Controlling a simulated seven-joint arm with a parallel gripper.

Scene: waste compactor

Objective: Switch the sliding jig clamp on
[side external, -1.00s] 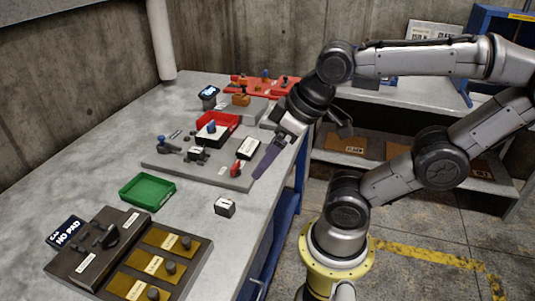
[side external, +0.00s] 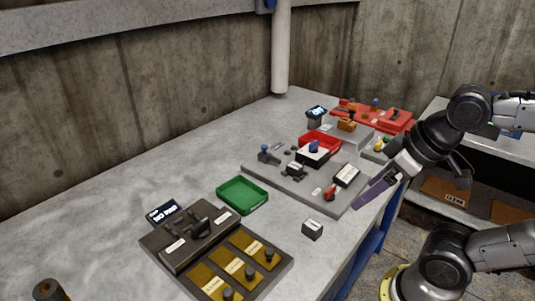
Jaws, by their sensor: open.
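A grey jig plate (side external: 280,182) lies on the bench and carries several fixtures. A red-handled lever (side external: 330,192) stands near its front right edge, beside a black block with a white top (side external: 346,175). Labels are too small to tell which is the sliding jig clamp. My gripper (side external: 372,198) is open and empty, with long purple fingers pointing down-left, just right of the red lever. I cannot tell its exact height.
A green tray (side external: 243,207), a small dark box with a white top (side external: 312,229) and a dark switch panel (side external: 195,232) with yellow plates are nearer.

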